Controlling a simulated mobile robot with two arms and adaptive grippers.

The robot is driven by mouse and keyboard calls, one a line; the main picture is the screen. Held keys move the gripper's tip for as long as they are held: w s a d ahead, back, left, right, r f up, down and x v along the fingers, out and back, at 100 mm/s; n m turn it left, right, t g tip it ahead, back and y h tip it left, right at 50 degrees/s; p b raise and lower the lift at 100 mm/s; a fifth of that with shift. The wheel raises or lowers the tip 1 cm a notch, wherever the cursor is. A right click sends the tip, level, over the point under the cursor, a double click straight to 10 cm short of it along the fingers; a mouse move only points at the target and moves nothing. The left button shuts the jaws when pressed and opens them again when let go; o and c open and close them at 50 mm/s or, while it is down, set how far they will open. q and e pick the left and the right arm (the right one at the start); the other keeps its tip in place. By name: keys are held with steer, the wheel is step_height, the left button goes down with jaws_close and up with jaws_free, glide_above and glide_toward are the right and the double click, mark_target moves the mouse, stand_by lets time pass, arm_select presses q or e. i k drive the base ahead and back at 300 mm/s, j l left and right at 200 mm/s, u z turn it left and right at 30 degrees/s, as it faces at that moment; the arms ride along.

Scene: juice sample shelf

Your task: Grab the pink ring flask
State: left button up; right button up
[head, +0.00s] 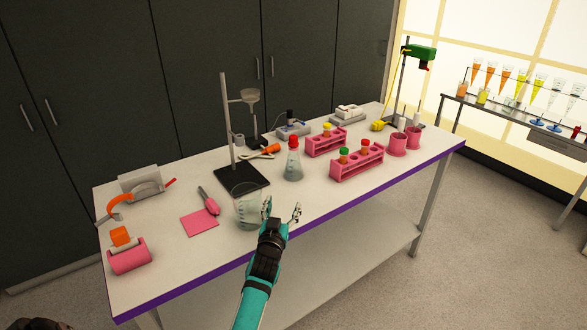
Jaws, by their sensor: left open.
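A clear conical flask (292,170) with a red top and bluish contents stands upright near the middle of the white table. No flask with a clearly pink ring can be made out; this red-topped one is the closest match. My left gripper (281,211) is open and empty over the table's front edge, nearer to me than the flask and apart from it in the picture. A clear glass beaker (246,207) is just left of the gripper; I cannot tell whether a finger touches it. My right gripper is not in view.
A retort stand (242,180) is left of the flask. Pink tube racks (357,164) with coloured caps are to its right, with pink cups (397,145) beyond. A pink sheet (199,223) lies left of the beaker. Bare tabletop lies right of the gripper.

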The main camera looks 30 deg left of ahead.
mark_target(292, 171)
steer(key=i+j, duration=0.9)
steer(key=i+l+z, duration=0.05)
steer(key=i, duration=0.05)
